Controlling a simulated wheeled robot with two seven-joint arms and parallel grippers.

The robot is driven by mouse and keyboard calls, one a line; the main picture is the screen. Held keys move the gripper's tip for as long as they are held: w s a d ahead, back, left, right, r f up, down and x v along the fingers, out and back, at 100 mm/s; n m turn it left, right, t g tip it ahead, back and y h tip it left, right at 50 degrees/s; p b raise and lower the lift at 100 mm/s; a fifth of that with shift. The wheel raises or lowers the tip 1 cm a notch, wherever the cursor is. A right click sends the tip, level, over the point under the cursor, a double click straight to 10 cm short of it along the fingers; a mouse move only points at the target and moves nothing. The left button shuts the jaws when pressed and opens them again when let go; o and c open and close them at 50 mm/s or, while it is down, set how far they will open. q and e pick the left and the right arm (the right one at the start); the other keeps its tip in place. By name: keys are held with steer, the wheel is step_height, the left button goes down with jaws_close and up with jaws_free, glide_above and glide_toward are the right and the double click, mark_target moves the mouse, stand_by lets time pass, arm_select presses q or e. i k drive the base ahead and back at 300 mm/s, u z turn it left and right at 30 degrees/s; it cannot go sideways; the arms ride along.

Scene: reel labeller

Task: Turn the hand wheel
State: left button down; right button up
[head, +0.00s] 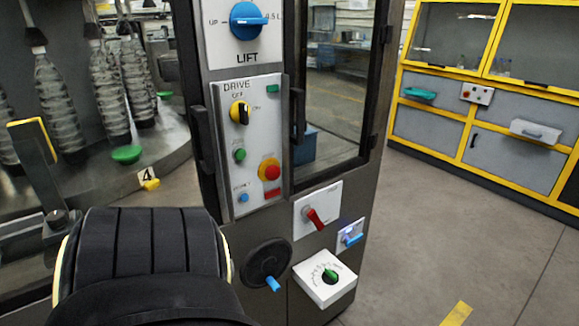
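The hand wheel (260,263) is a dark round disc low on the front of the grey machine column. Its blue handle (273,284) sticks out near the lower edge of the disc. Neither of my grippers shows in the head view. A large black link of my own arm fills the lower left and ends a little left of the wheel. Nothing is seen touching the wheel.
Above is the DRIVE panel (226,165). A machine with bottles stands left. Clear floor (440,240) lies right.

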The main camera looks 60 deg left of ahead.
mark_target(267, 262)
steer(key=z, duration=0.2)
steer(key=k, duration=1.2)
steer(key=u, duration=1.05)
steer(key=k, duration=0.55)
steer(key=u, duration=0.55)
